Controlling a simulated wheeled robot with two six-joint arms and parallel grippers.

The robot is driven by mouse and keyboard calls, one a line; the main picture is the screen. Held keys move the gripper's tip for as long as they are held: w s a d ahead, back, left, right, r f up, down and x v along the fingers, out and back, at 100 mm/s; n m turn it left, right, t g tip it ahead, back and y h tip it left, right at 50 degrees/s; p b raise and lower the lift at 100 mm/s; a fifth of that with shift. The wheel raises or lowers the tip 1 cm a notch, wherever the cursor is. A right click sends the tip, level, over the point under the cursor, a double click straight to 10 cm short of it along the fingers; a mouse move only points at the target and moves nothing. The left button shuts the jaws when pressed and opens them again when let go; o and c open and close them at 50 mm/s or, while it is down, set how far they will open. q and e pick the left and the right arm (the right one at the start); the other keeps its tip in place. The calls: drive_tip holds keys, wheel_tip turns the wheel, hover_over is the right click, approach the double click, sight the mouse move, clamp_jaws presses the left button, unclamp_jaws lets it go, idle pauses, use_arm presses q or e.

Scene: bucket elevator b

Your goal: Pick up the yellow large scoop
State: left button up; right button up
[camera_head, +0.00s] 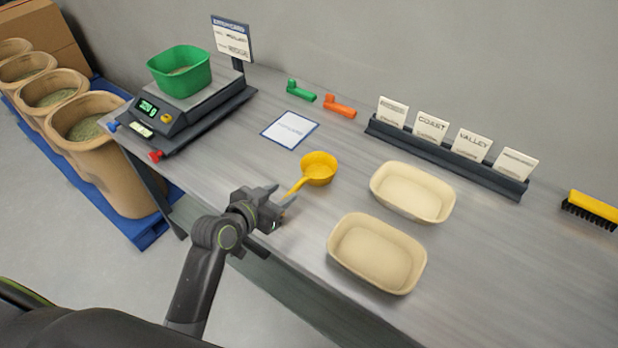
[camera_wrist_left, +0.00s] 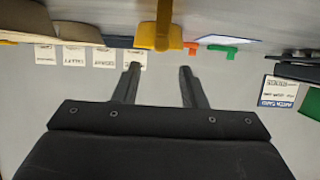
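The yellow large scoop (camera_head: 319,168) lies on the grey table, its round bowl toward the back and its handle slanting toward the front left. My left gripper (camera_head: 280,195) is at the handle's end near the front table edge, with its fingers apart. In the left wrist view, the scoop (camera_wrist_left: 163,32) shows at the top, beyond and between the two open fingertips (camera_wrist_left: 160,68). No hold on the handle shows. My right gripper is in neither view.
Two cream trays (camera_head: 412,166) (camera_head: 343,254) stand right of the scoop. A white card (camera_head: 290,130) lies behind it. A scale with a green bin (camera_head: 179,72) is at the back left. Small green (camera_head: 300,91) and orange (camera_head: 339,106) scoops lie near the wall, beside a card rack (camera_head: 445,156).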

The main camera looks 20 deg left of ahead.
sight(298, 184)
use_arm(q)
drive_tip(key=shift+p+x, duration=0.65)
drive_tip(key=shift+x, duration=2.7)
clamp_jaws()
